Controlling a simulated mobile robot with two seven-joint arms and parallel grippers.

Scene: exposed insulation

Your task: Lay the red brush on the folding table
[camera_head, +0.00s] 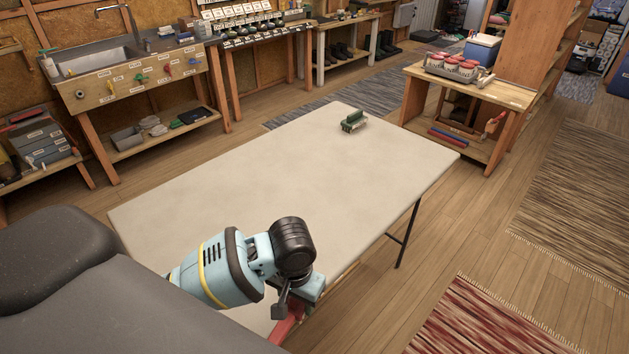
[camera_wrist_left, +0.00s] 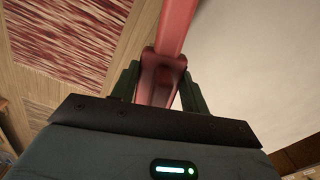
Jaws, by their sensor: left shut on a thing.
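The folding table (camera_head: 260,180) has a pale top and dark thin legs, and it fills the middle of the head view. My left gripper (camera_head: 296,302) is at the table's near edge, low in the head view. It is shut on the red brush (camera_head: 287,328), whose red body partly shows below the fingers. In the left wrist view the red brush (camera_wrist_left: 172,40) stands out between the two dark fingers, with its far part cut off by the frame. The pale tabletop (camera_wrist_left: 260,60) is to its right there. My right gripper is not in view.
A small green brush-like object (camera_head: 353,121) sits near the table's far end; the rest of the tabletop is clear. A wooden bench (camera_head: 480,92) with red-topped jars stands beyond at right. A sink bench (camera_head: 135,85) is at back left. A red striped rug (camera_head: 490,325) lies at lower right.

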